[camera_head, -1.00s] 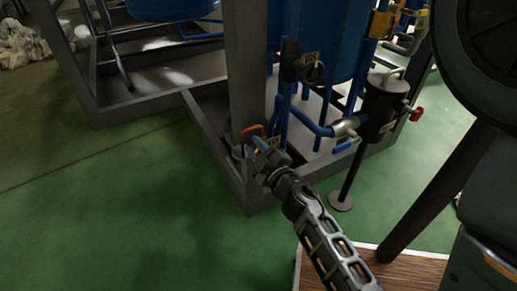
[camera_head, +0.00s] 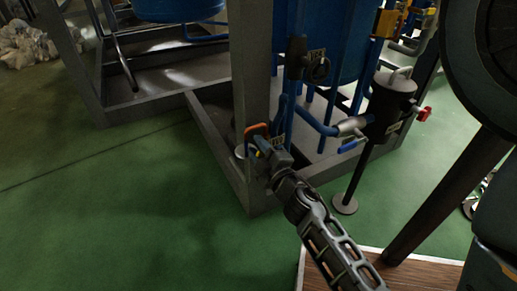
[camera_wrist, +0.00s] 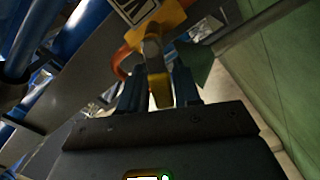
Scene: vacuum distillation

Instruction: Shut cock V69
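An orange-handled cock (camera_head: 256,130) sits low beside the grey frame post, next to a small tag too blurred to read, so I cannot confirm V69. In the wrist view, a yellow lever-like part (camera_wrist: 157,75) points down from a yellow piece with a label cut off at the top. An orange curved part (camera_wrist: 121,62) shows behind it. My gripper (camera_head: 263,148) is at the cock, partly covering it. In the wrist view, my gripper's two dark blue fingers (camera_wrist: 159,92) stand on either side of the yellow part, which fills the narrow gap between them.
The grey post (camera_head: 250,80) and floor-level frame beam (camera_head: 218,148) are close to my gripper. Blue pipes, a blue-handled valve (camera_head: 352,145) and a black cylinder on a stand (camera_head: 388,105) are to the right. Green floor (camera_head: 110,220) is clear at left.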

